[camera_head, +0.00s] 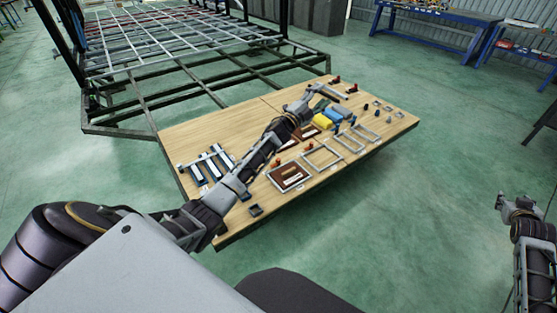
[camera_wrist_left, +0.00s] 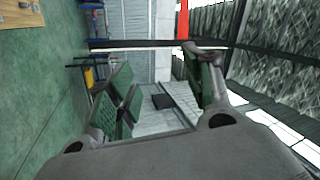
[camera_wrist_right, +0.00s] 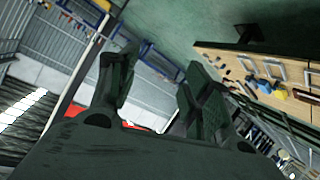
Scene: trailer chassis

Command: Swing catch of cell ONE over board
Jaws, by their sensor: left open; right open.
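A wooden worktop (camera_head: 240,118) carries a row of grey frames. The nearest frame (camera_head: 289,177) holds a dark red-brown board (camera_head: 291,174) with a pale label, too small to read. A small orange-red catch (camera_head: 276,162) stands at its far left edge. I cannot tell which cell is ONE. My left gripper (camera_head: 318,100) is above the far part of the worktop, its arm crossing over the middle; in the left wrist view (camera_wrist_left: 160,75) its jaws are open and empty. My right gripper (camera_head: 514,204) is off to the right, away from the worktop; the right wrist view (camera_wrist_right: 156,62) shows it open and empty.
Empty frames (camera_head: 322,157), yellow (camera_head: 323,120) and blue (camera_head: 333,115) blocks and more red catches (camera_head: 307,147) lie on the worktop. Dark blue-white pieces (camera_head: 213,165) lie at its left. A trailer chassis (camera_head: 150,60) stands behind.

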